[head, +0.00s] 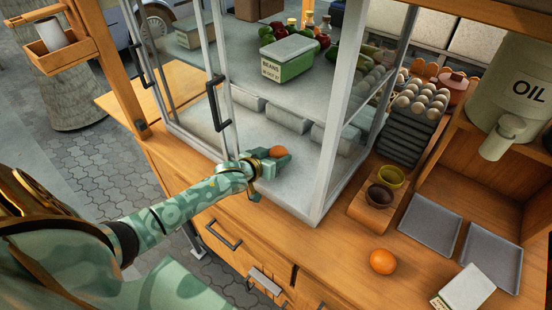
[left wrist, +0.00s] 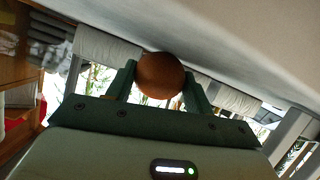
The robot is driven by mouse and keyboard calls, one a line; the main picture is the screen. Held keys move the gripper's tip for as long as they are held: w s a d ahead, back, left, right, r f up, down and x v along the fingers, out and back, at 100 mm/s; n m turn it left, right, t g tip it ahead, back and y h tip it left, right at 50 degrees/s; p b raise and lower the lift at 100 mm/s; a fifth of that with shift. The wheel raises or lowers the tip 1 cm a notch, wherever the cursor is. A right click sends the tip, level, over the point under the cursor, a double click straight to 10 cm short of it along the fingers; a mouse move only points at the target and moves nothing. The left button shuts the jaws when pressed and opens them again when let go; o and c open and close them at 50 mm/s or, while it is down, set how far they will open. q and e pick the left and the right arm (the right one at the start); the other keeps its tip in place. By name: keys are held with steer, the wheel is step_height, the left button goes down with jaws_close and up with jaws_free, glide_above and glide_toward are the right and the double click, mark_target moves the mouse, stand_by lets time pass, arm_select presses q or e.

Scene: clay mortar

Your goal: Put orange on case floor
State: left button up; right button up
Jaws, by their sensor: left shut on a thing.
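My left gripper (head: 270,160) is shut on an orange (head: 278,151) at the open front of the glass-sided case. The held orange (left wrist: 160,75) sits between both fingers of my left gripper (left wrist: 161,84) in the left wrist view. The pale grey case floor (head: 302,175) lies around and behind the gripper, under the upper shelf. I cannot tell whether the orange touches the floor. A second orange (head: 383,261) rests on the wooden counter to the right, outside the case. My right gripper is not in view.
White wrapped blocks (head: 289,118) stand towards the back of the case floor. The upper shelf holds a beans box (head: 287,60) and vegetables. A case post (head: 334,120) stands right of the gripper. Grey trays (head: 430,221) and small bowls (head: 380,194) are on the counter.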

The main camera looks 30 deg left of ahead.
arm_select(q)
steer(key=shift+r, duration=0.1)
steer(key=o, duration=1)
steer(key=shift+s+r, duration=0.2)
steer(key=shift+s, duration=0.15)
steer(key=shift+p+v, duration=1.95)
steer(key=shift+v, duration=3.7)
